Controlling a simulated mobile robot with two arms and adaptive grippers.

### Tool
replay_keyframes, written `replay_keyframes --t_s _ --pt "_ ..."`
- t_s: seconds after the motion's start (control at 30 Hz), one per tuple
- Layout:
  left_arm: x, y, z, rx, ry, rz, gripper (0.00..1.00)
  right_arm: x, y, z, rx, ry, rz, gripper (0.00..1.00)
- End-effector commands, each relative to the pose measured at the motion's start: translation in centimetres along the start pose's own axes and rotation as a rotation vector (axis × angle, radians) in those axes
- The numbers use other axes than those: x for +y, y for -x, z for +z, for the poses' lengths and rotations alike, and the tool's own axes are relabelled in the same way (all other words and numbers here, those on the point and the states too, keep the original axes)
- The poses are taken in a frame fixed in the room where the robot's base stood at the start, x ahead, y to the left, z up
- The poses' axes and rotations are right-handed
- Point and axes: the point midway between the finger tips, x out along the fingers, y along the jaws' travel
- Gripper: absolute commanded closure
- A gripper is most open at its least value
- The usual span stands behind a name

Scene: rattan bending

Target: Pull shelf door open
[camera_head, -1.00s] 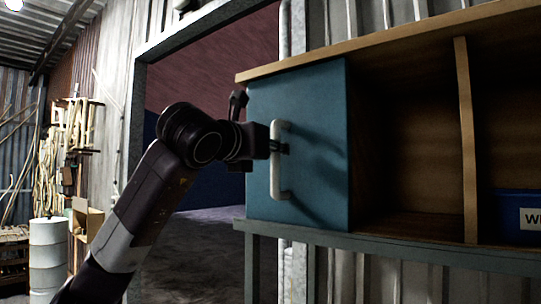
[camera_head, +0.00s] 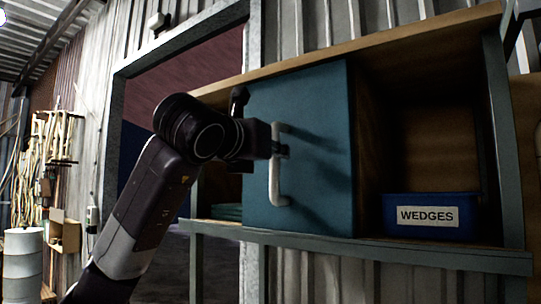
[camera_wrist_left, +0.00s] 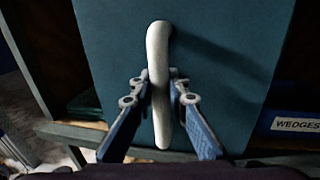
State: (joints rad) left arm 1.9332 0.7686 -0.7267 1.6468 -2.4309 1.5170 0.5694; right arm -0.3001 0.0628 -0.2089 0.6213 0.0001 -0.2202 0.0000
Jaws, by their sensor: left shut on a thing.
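The teal shelf door (camera_head: 318,120) hangs on the front of a wooden shelf and covers its middle part. An opening shows to the left of the door, and another to its right. The pale vertical door handle (camera_head: 275,180) is on the door's left side. My left gripper (camera_head: 281,149) is shut on the handle. In the left wrist view the fingers of the left gripper (camera_wrist_left: 160,90) press on the handle (camera_wrist_left: 158,48) from both sides, about midway along it. My right gripper is in no view.
A blue bin labelled "WEDGES" (camera_head: 432,216) sits in the right compartment. Folded green material (camera_head: 227,211) lies in the left opening. A grey shelf frame (camera_head: 400,251) runs below. A doorway is behind my arm, with a pale drum (camera_head: 22,265) and rattan poles (camera_head: 52,140) at far left.

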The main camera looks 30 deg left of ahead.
Motion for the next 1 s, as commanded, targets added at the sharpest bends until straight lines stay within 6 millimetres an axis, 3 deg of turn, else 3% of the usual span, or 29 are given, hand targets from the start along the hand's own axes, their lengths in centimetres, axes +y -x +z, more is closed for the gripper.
replay_keyframes --t_s 0.27,0.3,0.47,0.67,0.77,1.0 --pt "-0.2 0.0 -0.1 0.003 -0.002 -0.003 1.0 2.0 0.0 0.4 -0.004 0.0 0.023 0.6" --pt "-0.2 0.0 -0.1 0.003 -0.002 -0.003 0.84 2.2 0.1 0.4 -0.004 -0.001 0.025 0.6" --pt "-0.1 0.0 -0.1 0.003 -0.001 -0.002 0.68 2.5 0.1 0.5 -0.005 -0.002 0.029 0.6" --pt "-0.1 0.0 -0.1 0.003 -0.001 -0.001 0.68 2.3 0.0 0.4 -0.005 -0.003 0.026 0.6" --pt "-0.1 0.2 -0.1 0.002 -0.001 -0.001 0.68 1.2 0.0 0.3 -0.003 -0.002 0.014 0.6" --pt "-0.1 3.6 0.1 -0.003 -0.003 -0.002 0.68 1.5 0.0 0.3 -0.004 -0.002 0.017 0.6"
